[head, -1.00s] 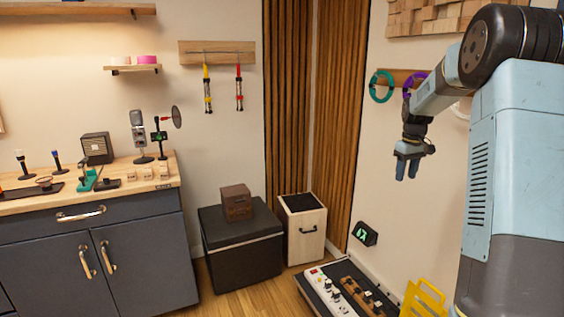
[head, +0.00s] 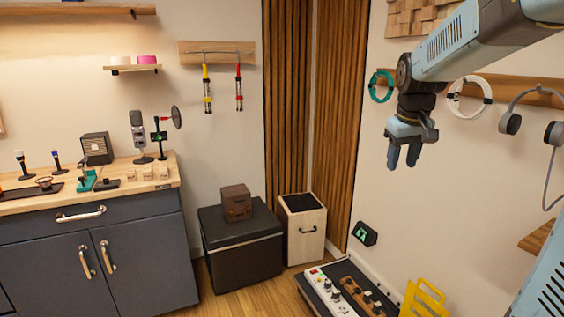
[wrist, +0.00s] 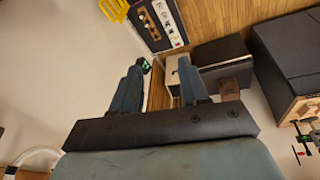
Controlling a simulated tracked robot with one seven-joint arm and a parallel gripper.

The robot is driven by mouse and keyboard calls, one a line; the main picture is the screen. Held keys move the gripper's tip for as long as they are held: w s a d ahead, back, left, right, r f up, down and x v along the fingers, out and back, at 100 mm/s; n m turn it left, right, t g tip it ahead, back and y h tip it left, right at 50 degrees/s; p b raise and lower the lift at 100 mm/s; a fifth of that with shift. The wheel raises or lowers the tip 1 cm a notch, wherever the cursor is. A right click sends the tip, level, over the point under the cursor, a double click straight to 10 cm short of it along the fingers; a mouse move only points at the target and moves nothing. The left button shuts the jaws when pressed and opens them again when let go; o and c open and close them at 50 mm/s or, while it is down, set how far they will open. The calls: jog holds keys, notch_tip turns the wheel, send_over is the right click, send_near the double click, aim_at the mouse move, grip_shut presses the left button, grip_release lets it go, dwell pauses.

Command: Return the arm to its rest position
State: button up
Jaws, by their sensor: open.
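My gripper (head: 403,156) hangs at the right of the head view, in front of the white wall, with its blue fingers pointing down. In the wrist view my gripper (wrist: 160,85) shows its two fingers apart with nothing between them. It is open and empty. My arm reaches in from the upper right of the head view, with its forearm across the wall rail.
A teal ring (head: 380,87), a white ring (head: 468,97) and headphones (head: 528,112) hang on the right wall. A pedalboard (head: 345,287) and a yellow stand (head: 424,300) are on the floor below. A workbench (head: 70,225) stands left.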

jog(key=s+a+f+m+t, duration=0.1)
jog(key=s+a, duration=0.1)
jog(key=s, duration=0.8)
jog(key=s+a+f+t, duration=0.1)
jog(key=s+a+f, duration=0.1)
jog(key=s, duration=0.9)
jog(key=shift+a+m+t+y, duration=0.3)
jog(key=shift+a+m+y, duration=0.1)
jog(key=shift+a, duration=0.3)
jog(key=shift+s, duration=0.15)
